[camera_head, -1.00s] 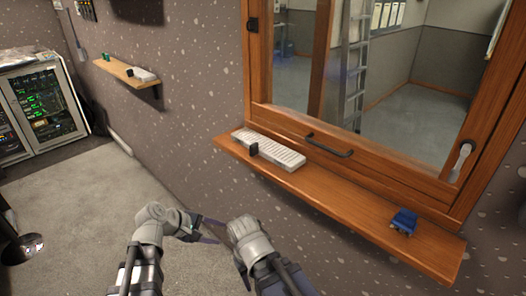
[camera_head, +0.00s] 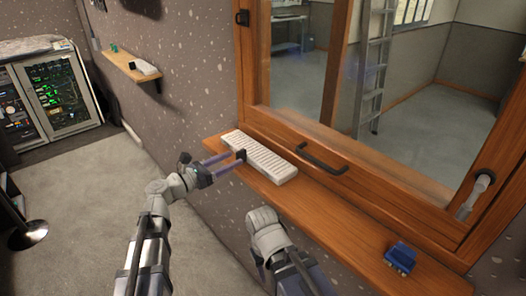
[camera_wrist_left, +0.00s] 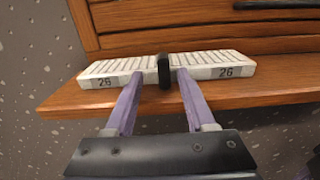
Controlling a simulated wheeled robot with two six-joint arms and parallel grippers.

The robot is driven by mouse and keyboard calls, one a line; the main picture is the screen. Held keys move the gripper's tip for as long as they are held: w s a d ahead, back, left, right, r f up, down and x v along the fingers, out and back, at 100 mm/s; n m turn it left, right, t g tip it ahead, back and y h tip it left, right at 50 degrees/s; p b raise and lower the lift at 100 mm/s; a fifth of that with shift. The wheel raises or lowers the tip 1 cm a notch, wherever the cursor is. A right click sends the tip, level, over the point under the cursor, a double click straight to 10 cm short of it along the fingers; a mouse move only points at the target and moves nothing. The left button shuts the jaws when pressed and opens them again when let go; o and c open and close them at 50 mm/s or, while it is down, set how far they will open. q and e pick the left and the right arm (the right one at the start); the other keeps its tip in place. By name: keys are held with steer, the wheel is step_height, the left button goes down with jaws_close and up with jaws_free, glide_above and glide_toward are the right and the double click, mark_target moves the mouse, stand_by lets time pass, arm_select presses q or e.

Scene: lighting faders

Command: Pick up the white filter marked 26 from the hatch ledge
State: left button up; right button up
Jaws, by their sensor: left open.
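The white filter (camera_head: 265,158) is a long, flat, ribbed block lying on the wooden hatch ledge (camera_head: 325,222) under the window. In the left wrist view the filter (camera_wrist_left: 215,62) shows the number 26 at both ends of its front edge. A black grip tab (camera_wrist_left: 164,72) stands out from the middle of that edge. My left gripper (camera_head: 229,160) is open, with one finger on each side of the tab. I cannot tell whether the fingers touch it. My right arm is low in the head view, and its fingers are not visible.
A blue object (camera_head: 400,258) sits at the ledge's right end. A black bar handle (camera_head: 322,160) juts from the window frame just behind the filter. A small shelf (camera_head: 131,65) with a white block (camera_head: 144,67) is on the wall farther left. A rack stands at far left.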

mark_target(246, 150)
arm_select(q)
steer(key=shift+x, duration=1.35)
steer(key=shift+w+d+r+p, duration=0.2)
steer(key=shift+d+r+p, duration=0.1)
steer(key=shift+d, duration=0.15)
steer(key=x, duration=0.4)
steer(key=shift+d+r, duration=0.15)
steer(key=shift+r, duration=0.05)
steer(key=shift+s, duration=0.1)
jaws_close()
